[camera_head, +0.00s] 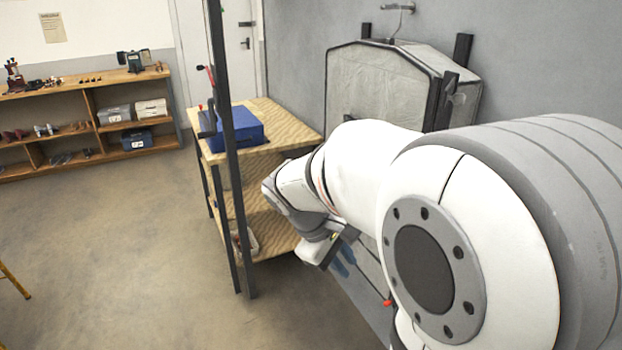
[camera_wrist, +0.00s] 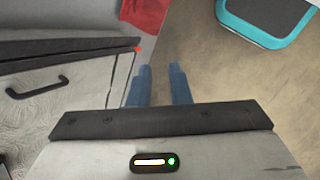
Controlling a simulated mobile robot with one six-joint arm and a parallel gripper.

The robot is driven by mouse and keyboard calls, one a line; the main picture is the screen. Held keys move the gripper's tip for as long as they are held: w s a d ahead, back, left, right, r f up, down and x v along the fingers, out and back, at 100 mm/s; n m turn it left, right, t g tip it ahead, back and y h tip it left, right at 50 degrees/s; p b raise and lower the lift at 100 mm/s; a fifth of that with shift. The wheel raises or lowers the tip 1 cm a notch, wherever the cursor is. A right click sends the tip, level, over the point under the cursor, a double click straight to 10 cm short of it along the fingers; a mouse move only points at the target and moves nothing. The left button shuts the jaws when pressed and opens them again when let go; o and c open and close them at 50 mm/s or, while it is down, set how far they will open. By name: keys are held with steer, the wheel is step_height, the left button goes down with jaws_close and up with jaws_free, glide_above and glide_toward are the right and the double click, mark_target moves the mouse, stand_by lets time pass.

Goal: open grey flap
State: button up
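A pale grey panel (camera_wrist: 90,78) with a black bar handle (camera_wrist: 38,87) is at the left in the wrist view; it looks like the grey flap. A dark edge with a red tip (camera_wrist: 137,49) runs along its top. I cannot tell how far open it is. My gripper (camera_wrist: 159,85) has two blue fingers, apart, with only floor seen between them. They are to the right of the panel and the handle is not between them. In the head view my gripper (camera_head: 343,262) is low beside the wooden shelf unit, partly hidden by my arm.
The wooden shelf unit (camera_head: 285,125) carries a blue box (camera_head: 236,128), with a dark upright post (camera_head: 234,180) in front. A grey box-like unit (camera_head: 375,85) is on the wall behind my arm. A teal-rimmed object (camera_wrist: 238,27) lies upper right.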

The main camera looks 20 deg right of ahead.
steer(key=w+d+f+n+g+h+b, duration=0.1)
steer(key=w+d+f+n+h+b, duration=0.15)
steer(key=w+d+n+h, duration=0.55)
steer(key=w+d+f+n+h+b, duration=0.2)
steer(key=w+d+f+n+h, duration=0.15)
steer(key=w+d, duration=0.8)
steer(key=shift+m+h, duration=0.25)
steer(key=d, duration=0.5)
steer(key=shift+w+d+r, duration=0.2)
steer(key=shift+d+r, duration=0.1)
jaws_close()
